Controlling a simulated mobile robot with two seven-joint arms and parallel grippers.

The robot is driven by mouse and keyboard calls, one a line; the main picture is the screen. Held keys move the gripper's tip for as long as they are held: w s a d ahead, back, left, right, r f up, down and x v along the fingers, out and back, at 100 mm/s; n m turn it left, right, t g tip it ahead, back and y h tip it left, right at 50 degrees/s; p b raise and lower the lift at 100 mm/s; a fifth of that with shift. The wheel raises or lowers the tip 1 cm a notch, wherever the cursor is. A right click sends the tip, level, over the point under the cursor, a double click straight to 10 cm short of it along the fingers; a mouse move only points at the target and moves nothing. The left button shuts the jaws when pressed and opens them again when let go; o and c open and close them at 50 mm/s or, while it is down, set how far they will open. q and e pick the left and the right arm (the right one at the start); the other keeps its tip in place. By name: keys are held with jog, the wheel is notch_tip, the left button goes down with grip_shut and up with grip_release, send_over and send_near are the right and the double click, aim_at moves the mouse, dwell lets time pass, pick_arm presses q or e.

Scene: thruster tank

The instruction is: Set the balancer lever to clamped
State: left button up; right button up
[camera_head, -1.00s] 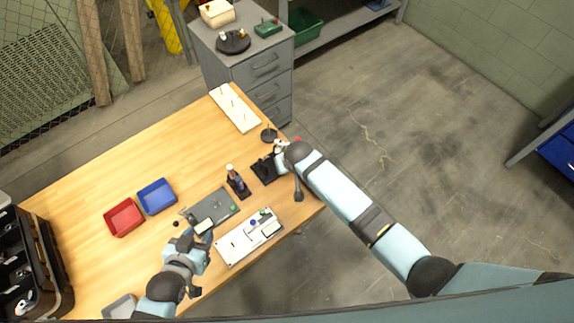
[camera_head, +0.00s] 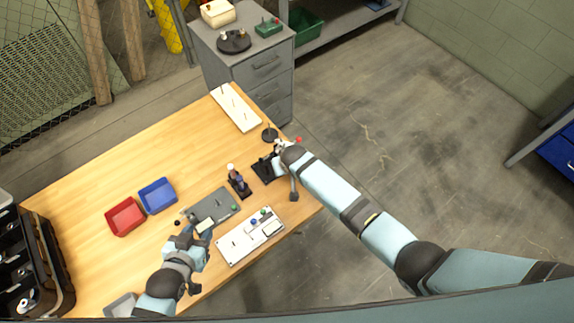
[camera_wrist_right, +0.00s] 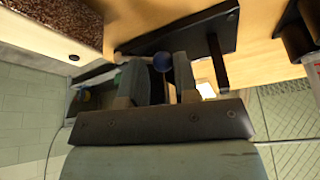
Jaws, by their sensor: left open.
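A black stand (camera_head: 263,169) is on the table at its right edge, beside my right gripper. I take it to be the balancer, but its lever is not clear in the head view. In the right wrist view, a dark round knob (camera_wrist_right: 162,62) shows between the two fingers of my right gripper (camera_wrist_right: 160,80), in front of a black base plate (camera_wrist_right: 190,38). Whether the fingers press on it is not clear. My left gripper (camera_head: 194,230) is open, at the near edge of a grey plate (camera_head: 218,203), and looks empty.
A dark bottle-like item (camera_head: 238,182) stands between the grey plate and the black stand. A white board (camera_head: 240,248) with small parts lies at the front edge. Red (camera_head: 125,217) and blue (camera_head: 158,196) bins stand left. A white strip (camera_head: 235,107) lies at the back.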

jog(key=shift+d+f, duration=0.2)
jog(key=shift+d, duration=0.25)
jog(key=shift+s+a+f+t+h, duration=0.15)
jog(key=shift+f+t+h, duration=0.15)
jog(key=shift+h, duration=0.2)
jog(key=shift+s+d+f+t+h, duration=0.15)
jog(key=shift+f+t+h, duration=0.15)
jog(key=shift+h, duration=0.2)
jog(key=shift+c, duration=0.2)
jog(key=o, duration=1.1)
jog(key=shift+w+f, duration=0.1)
jog(key=shift+w, duration=0.05)
jog(key=shift+a, duration=0.15)
jog(key=shift+a+r, duration=0.15)
jog(key=shift+r, duration=0.1)
jog(key=shift+r, duration=0.15)
